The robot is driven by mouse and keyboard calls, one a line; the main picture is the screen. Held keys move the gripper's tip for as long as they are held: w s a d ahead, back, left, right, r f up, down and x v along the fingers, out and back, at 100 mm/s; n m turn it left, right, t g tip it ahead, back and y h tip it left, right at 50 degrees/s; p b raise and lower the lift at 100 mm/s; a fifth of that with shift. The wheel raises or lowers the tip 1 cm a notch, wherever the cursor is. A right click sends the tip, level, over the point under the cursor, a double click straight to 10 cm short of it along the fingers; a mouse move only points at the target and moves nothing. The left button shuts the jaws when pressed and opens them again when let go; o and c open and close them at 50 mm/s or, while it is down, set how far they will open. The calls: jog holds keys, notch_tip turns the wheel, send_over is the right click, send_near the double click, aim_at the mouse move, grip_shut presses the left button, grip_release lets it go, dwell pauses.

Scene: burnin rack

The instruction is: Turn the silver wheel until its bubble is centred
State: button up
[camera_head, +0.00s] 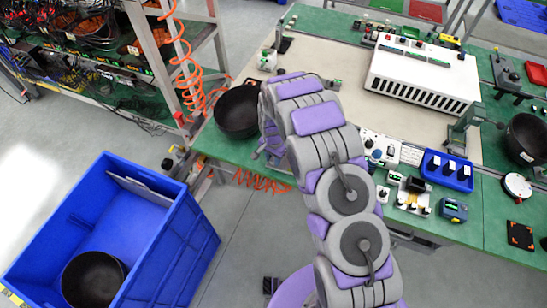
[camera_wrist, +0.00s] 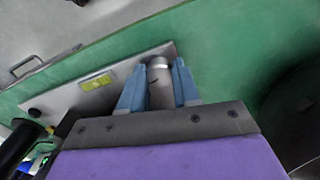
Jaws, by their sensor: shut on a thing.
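In the wrist view, the silver wheel (camera_wrist: 159,72) is a short metal cylinder. It stands between the two blue fingers of my gripper (camera_wrist: 158,85), which are shut on it from both sides. To its left lies a flat grey metal plate (camera_wrist: 125,68) with a yellow-green level vial (camera_wrist: 96,82). The bubble in the vial is too small to make out. In the head view my arm hides the wheel, the plate and most of my gripper at the bench's front left.
A black bowl (camera_head: 237,111) stands left of my arm on the green bench (camera_head: 484,208). A white vented box (camera_head: 424,75) and a blue tray (camera_head: 434,178) lie to the right. A blue bin (camera_head: 170,252) stands on the floor. An orange coiled hose (camera_head: 183,60) hangs at the left.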

aim_at(272, 160)
jog(key=o, duration=1.1)
jog(key=shift+a, duration=0.2)
jog(key=shift+c, duration=0.2)
jog(key=shift+d+r, duration=0.15)
jog(key=shift+r, duration=0.35)
notch_tip(272, 160, up, 16)
jog(key=p, duration=0.1)
jog(key=shift+a+r, duration=0.15)
jog(key=shift+a, duration=0.05)
